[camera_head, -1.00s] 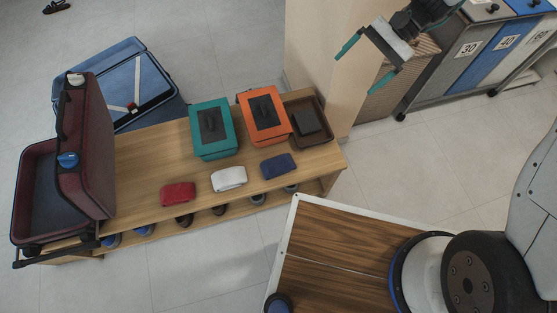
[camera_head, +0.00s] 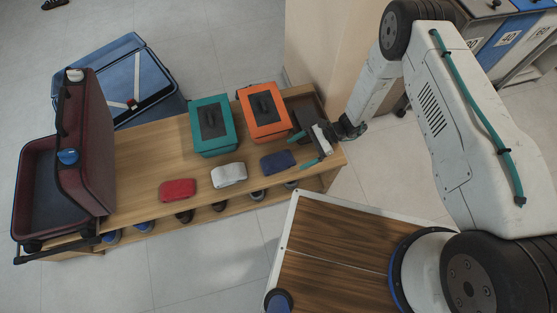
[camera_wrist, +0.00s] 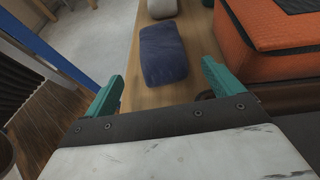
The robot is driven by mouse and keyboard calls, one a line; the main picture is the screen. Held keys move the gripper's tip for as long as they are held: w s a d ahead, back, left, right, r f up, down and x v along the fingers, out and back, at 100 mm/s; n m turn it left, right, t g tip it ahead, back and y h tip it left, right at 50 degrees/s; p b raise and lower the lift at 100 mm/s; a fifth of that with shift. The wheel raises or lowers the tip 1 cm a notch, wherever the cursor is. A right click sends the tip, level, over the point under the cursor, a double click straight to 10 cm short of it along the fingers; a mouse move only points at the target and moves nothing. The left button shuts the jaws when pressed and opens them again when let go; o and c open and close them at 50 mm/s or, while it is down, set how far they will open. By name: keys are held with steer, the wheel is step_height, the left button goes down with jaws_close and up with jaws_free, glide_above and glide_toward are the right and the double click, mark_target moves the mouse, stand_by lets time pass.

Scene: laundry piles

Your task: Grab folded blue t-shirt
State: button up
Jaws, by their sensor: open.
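The folded blue t-shirt (camera_head: 278,162) lies on the wooden bench (camera_head: 150,180), to the right of a folded white cloth. My gripper (camera_head: 303,150) is open and empty, just right of the blue t-shirt, with its teal fingers pointing toward it. In the wrist view the blue t-shirt (camera_wrist: 163,54) lies beyond my gripper (camera_wrist: 160,82), roughly between the lines of the two fingers and apart from them.
A folded white cloth (camera_head: 229,174) and a folded red cloth (camera_head: 178,190) lie left along the bench. Orange (camera_head: 284,125) and teal (camera_head: 210,147) boxes stand behind. An open maroon suitcase (camera_head: 95,150) sits at the left end. Shoes sit below the bench top.

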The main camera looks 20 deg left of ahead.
mark_target(282, 159)
steer(key=x, duration=0.7)
steer(key=shift+a+r, duration=0.15)
steer(key=shift+a, duration=0.3)
steer(key=c, duration=1.1)
